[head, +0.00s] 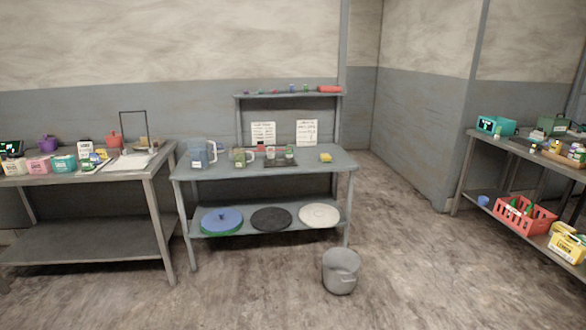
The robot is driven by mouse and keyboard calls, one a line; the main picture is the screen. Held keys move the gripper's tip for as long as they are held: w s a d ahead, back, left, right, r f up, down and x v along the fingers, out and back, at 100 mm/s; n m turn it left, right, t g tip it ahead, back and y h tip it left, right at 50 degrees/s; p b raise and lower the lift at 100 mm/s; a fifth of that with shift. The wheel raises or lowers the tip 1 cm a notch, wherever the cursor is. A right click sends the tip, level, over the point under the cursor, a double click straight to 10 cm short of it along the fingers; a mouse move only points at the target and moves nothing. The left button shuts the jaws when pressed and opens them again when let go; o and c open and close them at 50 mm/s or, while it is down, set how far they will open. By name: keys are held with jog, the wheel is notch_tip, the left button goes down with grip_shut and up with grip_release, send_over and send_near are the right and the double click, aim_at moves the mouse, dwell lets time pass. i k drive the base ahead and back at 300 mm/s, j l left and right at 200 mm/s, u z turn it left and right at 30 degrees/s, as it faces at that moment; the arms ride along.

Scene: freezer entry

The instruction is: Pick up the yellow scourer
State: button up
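A small yellow block that looks like the scourer (326,157) lies on the top of the middle grey table (215,172), toward its right end. It appears to have a darker or greenish lower part, too small to tell clearly. Nothing touches it and its near side is open. My gripper is not in view, so its state and its distance from the scourer are hidden.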

aim_at(325, 157)
jog(key=i, duration=1.1)
jog(key=i+z, duration=0.1)
jog(key=i, duration=1.05)
jog(key=i+j, duration=0.15)
jog(key=i, duration=0.95)
jog(key=i+j, duration=0.15)
jog(key=i, duration=0.95)
jog(key=l+z, duration=0.05)
